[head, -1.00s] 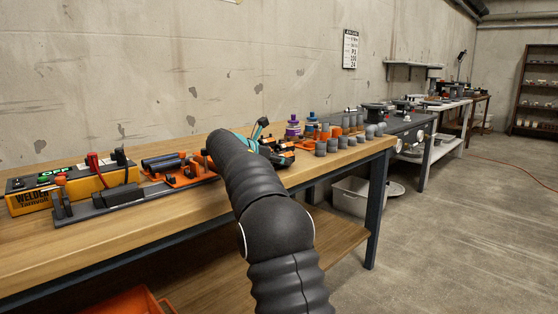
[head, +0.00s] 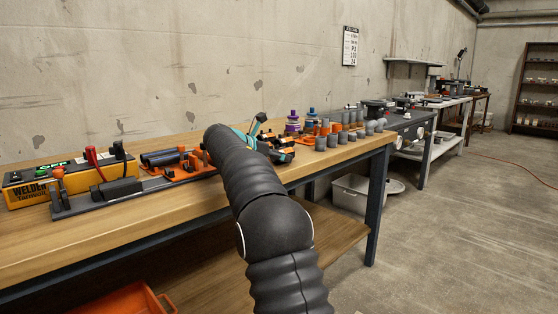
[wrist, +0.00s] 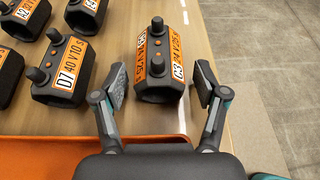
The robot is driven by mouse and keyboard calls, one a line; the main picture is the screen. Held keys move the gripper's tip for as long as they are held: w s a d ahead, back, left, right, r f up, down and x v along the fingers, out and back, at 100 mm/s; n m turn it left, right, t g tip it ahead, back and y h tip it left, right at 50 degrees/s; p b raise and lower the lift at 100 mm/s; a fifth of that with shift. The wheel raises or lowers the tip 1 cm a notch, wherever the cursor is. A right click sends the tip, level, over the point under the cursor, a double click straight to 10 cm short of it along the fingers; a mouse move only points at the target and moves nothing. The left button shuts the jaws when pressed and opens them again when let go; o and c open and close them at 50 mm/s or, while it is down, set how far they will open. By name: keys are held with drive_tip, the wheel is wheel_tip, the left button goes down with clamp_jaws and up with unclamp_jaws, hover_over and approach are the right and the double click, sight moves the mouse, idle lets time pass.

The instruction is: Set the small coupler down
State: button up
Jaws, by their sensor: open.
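A dark grey coupler (wrist: 160,88) with orange labels, one reading C3, sits on the wooden bench top (wrist: 215,60) in the wrist view. My gripper (wrist: 160,79) is open, with one finger on each side of this coupler. A gap shows between each finger and the coupler, so nothing is gripped. In the head view my black arm hides most of my gripper over the bench, and I cannot pick out this coupler there.
A coupler labelled D7 (wrist: 66,72) stands to the left, with several more beyond it. An orange surface (wrist: 50,148) lies along the near edge. The bench's right edge is close, with bare floor (wrist: 270,60) past it. A yellow welder box (head: 30,195) stands at the bench's left.

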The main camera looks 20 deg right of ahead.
drive_tip(key=v, duration=0.4)
drive_tip(key=p+v, duration=0.1)
drive_tip(key=v, duration=0.8)
drive_tip(key=shift+s+r+p, duration=0.2)
drive_tip(key=shift+r+p, duration=0.2)
